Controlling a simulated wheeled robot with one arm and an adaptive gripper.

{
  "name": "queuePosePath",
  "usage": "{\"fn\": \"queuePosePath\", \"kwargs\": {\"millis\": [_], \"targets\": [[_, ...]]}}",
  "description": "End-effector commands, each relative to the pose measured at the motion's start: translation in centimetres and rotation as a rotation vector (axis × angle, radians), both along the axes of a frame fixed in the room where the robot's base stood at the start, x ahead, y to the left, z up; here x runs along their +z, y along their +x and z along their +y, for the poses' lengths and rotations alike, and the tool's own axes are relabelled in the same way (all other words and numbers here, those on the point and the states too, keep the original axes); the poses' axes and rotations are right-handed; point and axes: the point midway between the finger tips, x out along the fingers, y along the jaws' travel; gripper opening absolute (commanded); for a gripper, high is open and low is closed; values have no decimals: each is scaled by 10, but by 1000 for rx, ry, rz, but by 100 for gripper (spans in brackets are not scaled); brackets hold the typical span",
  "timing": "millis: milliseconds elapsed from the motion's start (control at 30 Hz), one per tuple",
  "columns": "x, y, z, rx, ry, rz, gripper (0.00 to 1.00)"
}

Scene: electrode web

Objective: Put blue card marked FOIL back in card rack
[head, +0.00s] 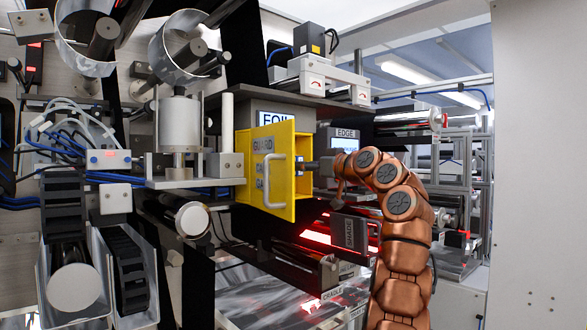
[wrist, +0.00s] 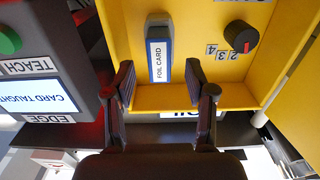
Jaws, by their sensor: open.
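The blue card with a white FOIL CARD label (wrist: 158,62) stands inside a yellow guard box (wrist: 190,20) in the wrist view. My gripper (wrist: 162,88) is open, with one finger on each side of the card's near end. The fingers look apart from the card, and nothing is held. In the head view my gripper (head: 314,166) reaches in from the right at the yellow guard box (head: 301,150), its tips hidden. The card is hidden there behind the open yellow door. I cannot make out the card rack in either view.
The yellow guard door (head: 266,172) with a grey handle stands close to my gripper. A black knob (wrist: 241,37) beside digits sits right of the card. The EDGE unit (wrist: 40,92), its screen reading CARD TAUGHT, is close on the left. Rollers and brackets crowd the area below.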

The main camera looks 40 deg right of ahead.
Motion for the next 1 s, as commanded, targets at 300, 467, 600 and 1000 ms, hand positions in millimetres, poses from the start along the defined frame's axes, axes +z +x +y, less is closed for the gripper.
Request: {"fn": "queuePosePath", "kwargs": {"millis": [300, 467, 600, 1000], "targets": [[-2, -20, 1, 1, 0, 2, 55], [-2, -31, 0, 0, 0, 0, 55], [-2, -40, 0, -1, 0, 0, 55], [-1, -59, 1, 0, 0, 2, 55]]}}
